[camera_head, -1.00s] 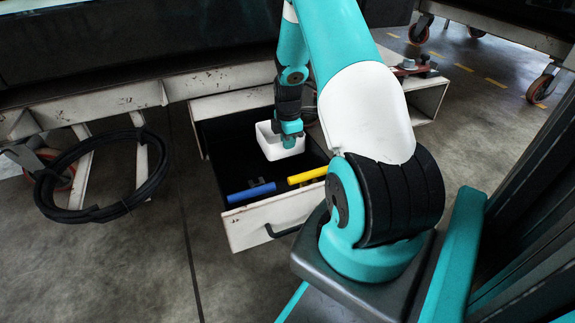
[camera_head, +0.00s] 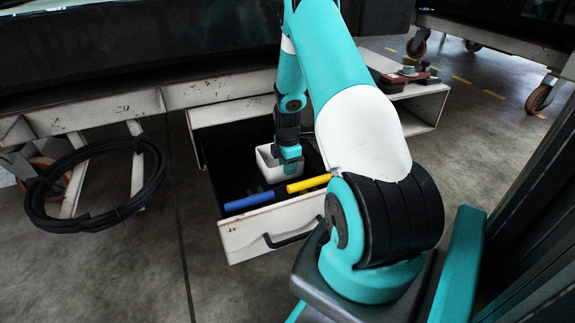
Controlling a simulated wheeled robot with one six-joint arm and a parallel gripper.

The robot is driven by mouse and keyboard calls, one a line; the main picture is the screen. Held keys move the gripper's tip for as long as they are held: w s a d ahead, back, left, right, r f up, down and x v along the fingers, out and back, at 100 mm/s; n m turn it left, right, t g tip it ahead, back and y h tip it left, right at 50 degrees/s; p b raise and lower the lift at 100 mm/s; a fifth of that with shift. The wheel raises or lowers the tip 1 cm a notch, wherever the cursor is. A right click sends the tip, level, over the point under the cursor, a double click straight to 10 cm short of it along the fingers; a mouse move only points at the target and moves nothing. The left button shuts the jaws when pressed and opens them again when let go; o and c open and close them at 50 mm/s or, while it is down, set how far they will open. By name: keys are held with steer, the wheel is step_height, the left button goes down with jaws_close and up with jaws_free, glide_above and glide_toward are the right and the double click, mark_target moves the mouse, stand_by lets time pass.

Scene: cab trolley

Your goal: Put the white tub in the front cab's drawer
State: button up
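The white tub (camera_head: 267,165) is inside the open drawer (camera_head: 262,237), toward its back half. Whether it rests on the drawer floor or hangs just above it I cannot tell. My gripper (camera_head: 289,166) points down at the tub's right front side, overlapping its rim. The fingertips are small and partly hidden against the tub, so their opening does not show. The drawer is pulled out from the trolley, with a white front and a dark handle.
A blue-handled tool (camera_head: 249,201) and a yellow-handled tool (camera_head: 309,183) lie near the drawer front. A coiled black cable (camera_head: 38,212) hangs at left. A white open-ended shelf box (camera_head: 425,106) with a red tool on top stands right of the drawer.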

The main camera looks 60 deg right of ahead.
step_height(320, 180, up, 12)
steer(key=p, duration=0.8)
steer(key=shift+r, duration=0.2)
steer(key=w+a+r+m+t+y, duration=0.1)
steer(key=w+a+r, duration=0.1)
steer(key=a+r, duration=0.8)
steer(key=w+a+r+m+y, duration=0.1)
steer(key=a+r, duration=0.5)
steer(key=a, duration=0.7)
steer(key=s+a+r+m+y, duration=0.1)
steer(key=s+a+r, duration=0.2)
steer(key=a, duration=0.3)
steer(key=s+a+r, duration=0.3)
steer(key=s+a, duration=0.1)
steer(key=a, duration=0.3)
steer(key=s+a+r, duration=0.2)
steer(key=s+a, duration=0.2)
steer(key=s, duration=0.2)
steer(key=s+a+r+m+g+y, duration=0.1)
steer(key=s+a+r, duration=0.1)
steer(key=s, duration=0.5)
steer(key=shift+a+m, duration=0.3)
steer(key=shift+a, duration=0.6)
